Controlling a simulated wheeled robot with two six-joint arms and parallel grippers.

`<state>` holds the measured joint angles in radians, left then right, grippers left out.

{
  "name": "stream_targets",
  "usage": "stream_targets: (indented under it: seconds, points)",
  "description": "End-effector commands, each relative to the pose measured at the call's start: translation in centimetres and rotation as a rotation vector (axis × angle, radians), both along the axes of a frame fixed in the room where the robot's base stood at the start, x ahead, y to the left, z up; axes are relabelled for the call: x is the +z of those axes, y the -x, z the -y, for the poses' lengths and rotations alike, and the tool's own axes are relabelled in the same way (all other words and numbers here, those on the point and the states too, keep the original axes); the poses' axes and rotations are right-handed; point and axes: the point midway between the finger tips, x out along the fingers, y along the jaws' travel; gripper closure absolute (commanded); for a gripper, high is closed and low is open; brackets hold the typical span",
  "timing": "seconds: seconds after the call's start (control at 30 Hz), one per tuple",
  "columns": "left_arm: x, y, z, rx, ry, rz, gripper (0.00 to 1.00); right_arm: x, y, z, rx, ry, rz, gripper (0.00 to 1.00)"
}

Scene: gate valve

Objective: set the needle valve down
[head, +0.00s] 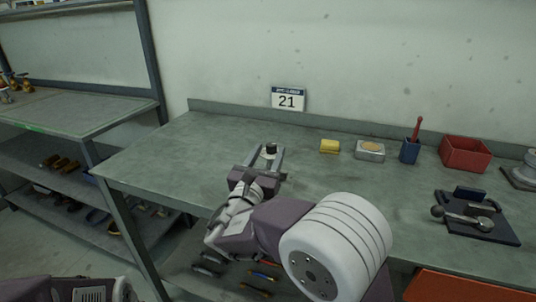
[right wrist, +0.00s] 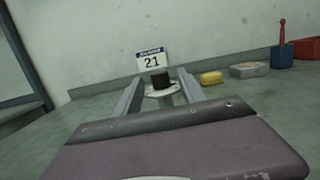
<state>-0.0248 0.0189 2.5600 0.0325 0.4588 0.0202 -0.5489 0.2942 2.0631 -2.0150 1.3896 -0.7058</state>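The needle valve (head: 271,150) has a black round knob on a pale metal body. It is upright at the far part of the workbench, in front of the 21 sign. In the right wrist view the needle valve (right wrist: 160,80) is between the two fingers, near their tips. My right gripper (head: 267,157) points away over the bench with its fingers wide apart, one on each side of the valve. I see no clear grip on it. The valve's underside is hidden behind the gripper. My left gripper is not in view; part of my left arm shows at the bottom left.
The green-grey workbench (head: 160,160) carries a 21 sign (head: 288,99), yellow block (head: 330,146), metal tin (head: 370,154), blue holder (head: 409,152), red bin (head: 465,154) and dark fixture (head: 478,226). The bench left of the gripper is clear. A shelf rack (head: 75,115) stands left.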

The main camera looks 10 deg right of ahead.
Motion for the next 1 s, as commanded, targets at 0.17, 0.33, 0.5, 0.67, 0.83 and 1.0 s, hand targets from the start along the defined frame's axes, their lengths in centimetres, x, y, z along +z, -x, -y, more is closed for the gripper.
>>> stream_targets:
  seconds: [0.17, 0.33, 0.5, 0.67, 0.83, 1.0]
  points:
    - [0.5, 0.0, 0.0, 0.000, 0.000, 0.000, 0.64, 0.6, 0.0, 0.0, 0.000, 0.000, 0.000, 0.53]
    - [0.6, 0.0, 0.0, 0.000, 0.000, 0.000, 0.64, 0.0, 2.0, -1.5, 0.006, 0.000, -0.001, 0.53]
    - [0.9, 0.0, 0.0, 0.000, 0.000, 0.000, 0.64, -0.6, 5.3, -3.7, 0.008, 0.002, -0.001, 0.53]
    - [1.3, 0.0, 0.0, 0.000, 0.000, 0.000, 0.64, -1.3, 8.2, -5.5, 0.006, 0.002, -0.001, 0.53]
    - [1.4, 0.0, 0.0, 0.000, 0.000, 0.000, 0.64, -1.6, 9.8, -6.4, 0.002, -0.001, 0.000, 0.53]
    - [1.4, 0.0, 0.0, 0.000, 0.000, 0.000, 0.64, -1.7, 10.0, -6.4, -0.001, 0.000, 0.001, 0.53]
